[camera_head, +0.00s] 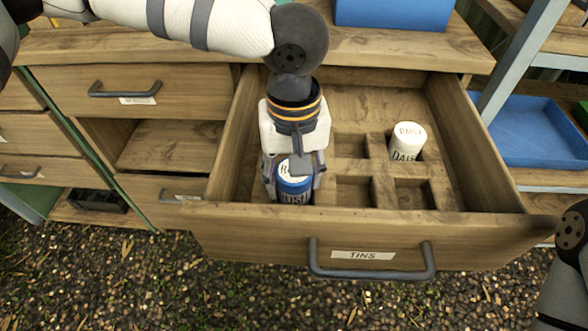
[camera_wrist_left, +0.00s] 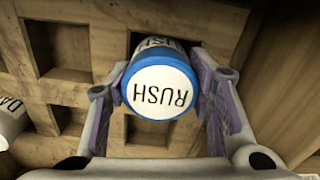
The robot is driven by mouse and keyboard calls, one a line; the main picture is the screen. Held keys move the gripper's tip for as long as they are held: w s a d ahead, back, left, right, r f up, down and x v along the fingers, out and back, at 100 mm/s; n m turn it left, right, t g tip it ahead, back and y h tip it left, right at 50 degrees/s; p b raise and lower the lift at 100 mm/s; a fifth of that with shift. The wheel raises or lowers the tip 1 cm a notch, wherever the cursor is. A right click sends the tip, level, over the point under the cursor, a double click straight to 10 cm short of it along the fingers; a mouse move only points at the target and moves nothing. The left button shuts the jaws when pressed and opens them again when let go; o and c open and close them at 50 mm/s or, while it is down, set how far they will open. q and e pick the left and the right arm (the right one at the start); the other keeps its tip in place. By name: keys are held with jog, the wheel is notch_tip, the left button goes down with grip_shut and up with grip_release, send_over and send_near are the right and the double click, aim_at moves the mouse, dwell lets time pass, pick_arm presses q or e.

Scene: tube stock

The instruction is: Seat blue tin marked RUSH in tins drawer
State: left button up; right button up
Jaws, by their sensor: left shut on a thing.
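The blue tin marked RUSH (camera_head: 294,186) is between the fingers of my left gripper (camera_head: 294,182), which is shut on it. In the left wrist view the tin's white lid (camera_wrist_left: 160,88) faces the camera, with the finger pads on both sides. The tin is over the left part of the open tins drawer (camera_head: 290,226), above or partly in a square compartment; its lower end is hidden, so I cannot tell how deep it is. The drawer holds several square compartments; an empty one (camera_head: 411,194) is at front right. My right gripper is not in view.
A white tin marked DAISY (camera_head: 405,143) stands in a right compartment of the drawer. A blue box (camera_head: 394,12) sits on the top above. A blue tray (camera_head: 528,132) is on the shelf at right.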

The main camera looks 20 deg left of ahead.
pick_arm(q)
jog(key=shift+s+f, duration=0.1)
jog(key=shift+f, duration=0.15)
jog(key=shift+s+f, duration=0.1)
jog(key=shift+f, duration=0.15)
jog(key=o, duration=1.3)
jog(key=shift+f, duration=0.1)
jog(key=shift+o, duration=0.2)
jog(key=shift+r, duration=0.25)
jog(key=shift+w+r, duration=0.25)
jog(key=shift+r, duration=0.1)
notch_tip(320, 180, up, 11)
jog(key=shift+s+r, duration=0.1)
jog(key=shift+r, duration=0.1)
jog(key=shift+f, duration=0.1)
